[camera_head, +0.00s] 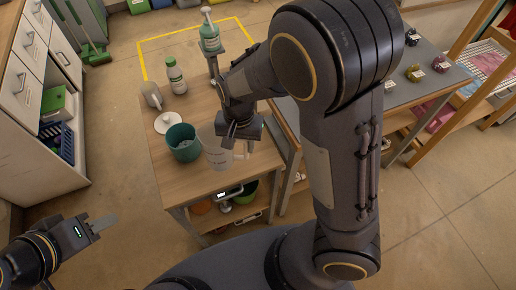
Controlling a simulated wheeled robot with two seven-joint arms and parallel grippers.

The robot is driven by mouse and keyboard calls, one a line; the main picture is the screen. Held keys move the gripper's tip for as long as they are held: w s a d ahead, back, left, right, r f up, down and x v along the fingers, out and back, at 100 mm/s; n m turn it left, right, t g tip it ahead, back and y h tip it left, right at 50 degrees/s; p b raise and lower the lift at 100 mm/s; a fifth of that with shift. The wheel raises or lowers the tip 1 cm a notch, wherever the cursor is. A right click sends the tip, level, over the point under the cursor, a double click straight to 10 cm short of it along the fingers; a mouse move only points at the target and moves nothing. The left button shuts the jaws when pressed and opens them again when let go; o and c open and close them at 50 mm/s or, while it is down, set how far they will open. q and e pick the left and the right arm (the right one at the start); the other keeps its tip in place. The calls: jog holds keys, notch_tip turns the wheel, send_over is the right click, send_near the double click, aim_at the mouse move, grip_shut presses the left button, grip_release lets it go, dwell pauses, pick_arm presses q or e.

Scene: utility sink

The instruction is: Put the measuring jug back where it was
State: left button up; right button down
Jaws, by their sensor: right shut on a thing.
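The measuring jug (214,150) is a pale, translucent jug with faint markings. It is upright at the front right of the wooden table (169,180). I cannot tell whether its base touches the tabletop. My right gripper (243,142) is shut on the jug at its handle side, and the gripper partly hides the handle. My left gripper (104,223) is at the lower left, away from the table and apart from everything. Its fingers show edge-on, so I cannot tell whether they are open.
A green pot (182,143) stands just left of the jug. Lower shelf holds bowls (246,192). White drawers (35,100) stand left.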

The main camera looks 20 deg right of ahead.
jog(key=s+a+r+m, duration=0.4)
jog(key=s+m, duration=0.3)
jog(key=s, duration=0.1)
jog(key=w+d+f, duration=0.9)
jog(key=f, duration=0.4)
jog(key=shift+d+b, duration=0.2)
jog(key=shift+b, duration=0.2)
jog(key=shift+f, duration=0.15)
jog(key=c, duration=0.8)
grip_release()
jog(key=shift+r, duration=0.2)
